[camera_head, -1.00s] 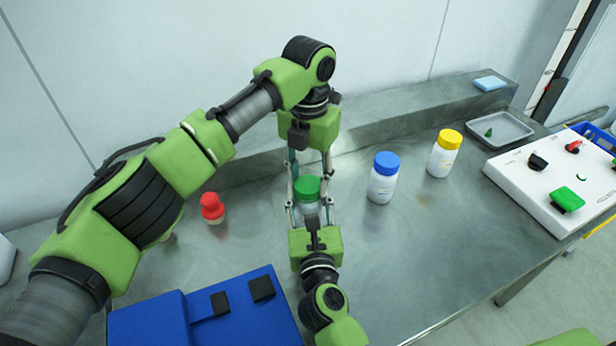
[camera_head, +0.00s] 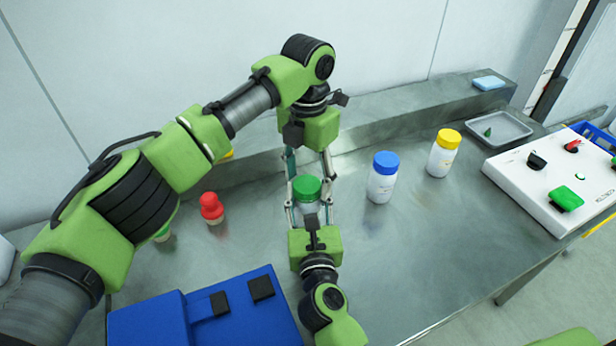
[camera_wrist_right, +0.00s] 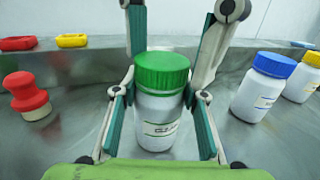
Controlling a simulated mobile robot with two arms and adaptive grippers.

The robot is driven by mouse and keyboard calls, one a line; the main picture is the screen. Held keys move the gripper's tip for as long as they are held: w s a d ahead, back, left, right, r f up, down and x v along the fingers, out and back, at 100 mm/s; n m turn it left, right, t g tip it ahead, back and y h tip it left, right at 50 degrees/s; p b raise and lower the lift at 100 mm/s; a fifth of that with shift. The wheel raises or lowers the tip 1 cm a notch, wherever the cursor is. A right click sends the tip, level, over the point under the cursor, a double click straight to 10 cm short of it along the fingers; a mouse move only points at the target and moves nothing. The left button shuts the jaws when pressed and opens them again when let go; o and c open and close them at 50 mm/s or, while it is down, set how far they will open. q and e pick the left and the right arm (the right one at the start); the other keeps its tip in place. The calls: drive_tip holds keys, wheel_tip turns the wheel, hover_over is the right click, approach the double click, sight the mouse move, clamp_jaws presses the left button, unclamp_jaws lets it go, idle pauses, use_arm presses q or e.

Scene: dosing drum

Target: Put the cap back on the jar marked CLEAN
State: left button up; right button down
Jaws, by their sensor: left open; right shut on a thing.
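A white jar (camera_wrist_right: 158,120) with a green cap (camera_head: 307,187) stands upright on the metal bench. The cap sits on top of the jar, and it also shows in the right wrist view (camera_wrist_right: 162,70). The label's writing is too small to read. My right gripper (camera_head: 310,208) is shut on the jar's body, one finger on each side. My left gripper (camera_head: 309,172) comes from behind and above. Its fingers are open, one on either side of the cap, with a gap visible in the right wrist view. I cannot tell whether the cap is fully tight.
A blue-capped jar (camera_head: 382,178) and a yellow-capped jar (camera_head: 443,153) stand to the right. A red-knobbed object (camera_head: 212,208) stands left. A blue fixture (camera_head: 230,318) lies in front. A grey tray (camera_head: 520,128) and white panel box (camera_head: 550,185) are farther right.

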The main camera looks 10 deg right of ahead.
use_arm(q)
wheel_tip(320, 180, up, 4)
drive_tip(key=shift+r, duration=0.15)
drive_tip(key=shift+c, duration=0.6)
